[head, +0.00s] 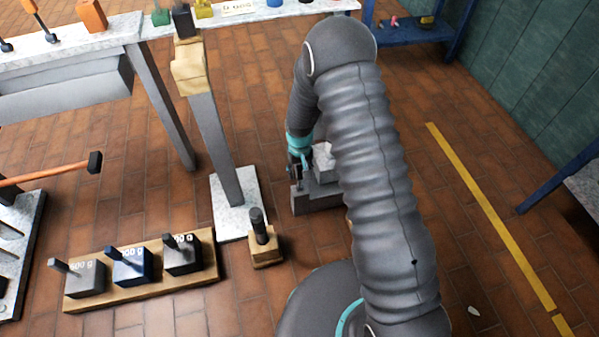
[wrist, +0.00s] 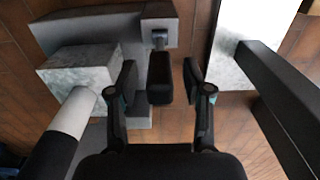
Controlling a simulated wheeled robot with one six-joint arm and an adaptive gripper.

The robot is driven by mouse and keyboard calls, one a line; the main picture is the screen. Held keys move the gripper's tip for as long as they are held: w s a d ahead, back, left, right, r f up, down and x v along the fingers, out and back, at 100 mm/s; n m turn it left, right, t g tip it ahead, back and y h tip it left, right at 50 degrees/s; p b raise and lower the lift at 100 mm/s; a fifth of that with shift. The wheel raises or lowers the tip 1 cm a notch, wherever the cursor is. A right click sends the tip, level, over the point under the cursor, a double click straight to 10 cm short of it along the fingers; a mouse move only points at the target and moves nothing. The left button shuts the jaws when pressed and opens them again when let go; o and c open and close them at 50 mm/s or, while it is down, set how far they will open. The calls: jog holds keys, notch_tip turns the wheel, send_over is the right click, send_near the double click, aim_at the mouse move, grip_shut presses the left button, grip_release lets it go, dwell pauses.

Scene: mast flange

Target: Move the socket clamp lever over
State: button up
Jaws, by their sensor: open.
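In the wrist view, the lever (wrist: 159,90) has a dark rounded grip on a short metal stem. The stem joins a grey block (wrist: 158,32) at the top. My open gripper (wrist: 160,82) has one finger on each side of the lever's grip, with a visible gap on both sides. A pale speckled socket block (wrist: 80,75) lies to the left, with a white and black rod (wrist: 72,118) overlapping it. In the head view, my gripper (head: 300,165) is beside the grey base (head: 318,198). My arm hides part of the base, and I cannot make out the lever there.
A grey post on a pale stone plate (head: 228,222) stands just left of the base. A small wooden block with a dark peg (head: 266,250) and a wooden tray of weights (head: 205,275) lie nearer.

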jog(key=shift+f, duration=0.65)
grip_shut()
